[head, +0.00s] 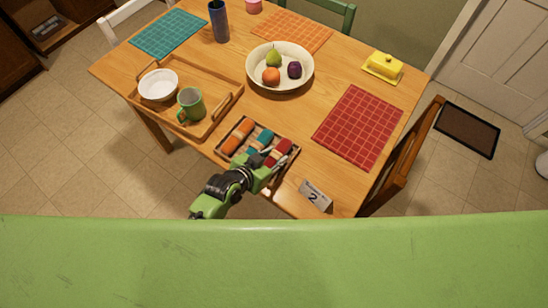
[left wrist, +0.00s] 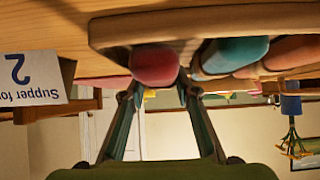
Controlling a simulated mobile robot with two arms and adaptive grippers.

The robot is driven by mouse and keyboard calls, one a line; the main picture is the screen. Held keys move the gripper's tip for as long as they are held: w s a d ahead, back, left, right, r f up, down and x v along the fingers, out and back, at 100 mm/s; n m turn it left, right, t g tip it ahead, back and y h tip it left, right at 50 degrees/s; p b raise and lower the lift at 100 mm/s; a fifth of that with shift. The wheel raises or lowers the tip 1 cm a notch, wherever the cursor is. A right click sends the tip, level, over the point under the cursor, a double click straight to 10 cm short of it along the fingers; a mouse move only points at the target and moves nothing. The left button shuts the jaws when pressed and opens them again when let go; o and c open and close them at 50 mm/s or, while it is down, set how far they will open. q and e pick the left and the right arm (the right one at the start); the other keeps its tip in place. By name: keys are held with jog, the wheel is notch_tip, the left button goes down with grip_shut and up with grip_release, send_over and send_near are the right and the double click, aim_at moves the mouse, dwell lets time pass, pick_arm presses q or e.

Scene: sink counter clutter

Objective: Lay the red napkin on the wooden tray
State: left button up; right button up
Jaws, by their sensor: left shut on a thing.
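The rolled red napkin (head: 279,151) lies at the right end of a small wooden box (head: 236,122) near the table's front edge. In the left wrist view, the red napkin (left wrist: 154,65) shows between the two fingertips. My left gripper (head: 272,163) is shut on the red napkin, at the box; whether the napkin is lifted off the box floor I cannot tell. The wooden tray (head: 220,81) is to the left on the table. It holds a white bowl (head: 158,85) and a green mug (head: 191,104). My right gripper is not in view.
Orange (head: 237,135) and teal (head: 260,140) rolled napkins lie in the same box. A card (head: 315,195) reading "Supper for 2" stands right of it. A fruit bowl (head: 280,88) sits behind the box, a red placemat (head: 358,126) to the right. Bare tray surface shows around the mug and bowl.

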pick_arm(q)
notch_tip(320, 180, up, 2)
jog(key=shift+r, duration=0.1)
jog(key=s+r+b, duration=0.2)
jog(key=s+r, duration=0.7)
jog(key=s, duration=0.5)
jog(key=shift+a+r, duration=0.3)
jog(key=shift+r, duration=0.05)
